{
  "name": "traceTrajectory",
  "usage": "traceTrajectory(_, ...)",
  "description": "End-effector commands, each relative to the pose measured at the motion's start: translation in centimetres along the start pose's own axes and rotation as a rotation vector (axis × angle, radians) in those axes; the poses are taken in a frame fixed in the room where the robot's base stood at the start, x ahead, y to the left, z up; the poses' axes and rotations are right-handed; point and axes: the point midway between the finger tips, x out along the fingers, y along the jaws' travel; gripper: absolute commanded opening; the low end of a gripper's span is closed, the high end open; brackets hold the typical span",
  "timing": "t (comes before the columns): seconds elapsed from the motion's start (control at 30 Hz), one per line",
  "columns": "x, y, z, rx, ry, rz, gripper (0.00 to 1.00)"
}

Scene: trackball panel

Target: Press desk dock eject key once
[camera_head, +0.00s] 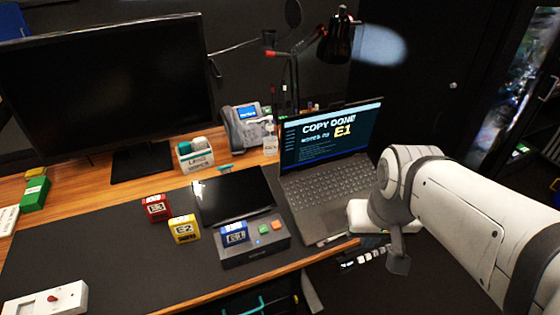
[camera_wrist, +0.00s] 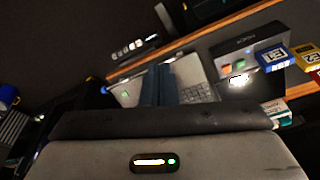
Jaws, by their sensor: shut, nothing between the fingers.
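The desk dock (camera_head: 256,252) is a dark grey box at the front edge of the desk, also at the upper right of the wrist view (camera_wrist: 246,44). A blue cartridge marked E1 (camera_head: 234,233) sits in its left part. A green key (camera_head: 264,229) and an orange key (camera_head: 277,225) are on its right part. I cannot read which one is eject. My gripper (camera_head: 398,264) is shut and empty, in the air to the right of the dock, beyond the desk's front edge. Its fingers (camera_wrist: 158,84) point toward the laptop in the wrist view.
The open laptop (camera_head: 318,186) shows "COPY DONE! NOTES TO E1". A yellow E2 block (camera_head: 185,229) and a red E3 block (camera_head: 156,208) stand left of the dock. A black tablet (camera_head: 232,195) lies behind it. A lamp (camera_head: 338,45) rises behind the laptop.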

Motion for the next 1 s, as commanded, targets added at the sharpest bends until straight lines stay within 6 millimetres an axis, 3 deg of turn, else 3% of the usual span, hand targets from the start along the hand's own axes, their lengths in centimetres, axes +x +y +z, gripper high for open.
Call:
traceTrajectory(0.27,0.0,0.0,-0.1,-0.012,-0.005,0.007,0.0)
traceTrajectory(0.43,0.4,0.2,-1.3,-0.127,-0.048,0.077,0.0)
traceTrajectory(0.77,2.9,-1.3,-7.3,-0.656,-0.14,0.355,0.0)
traceTrajectory(1.0,5.5,-6.2,-12.1,-1.103,-0.136,0.53,0.0)
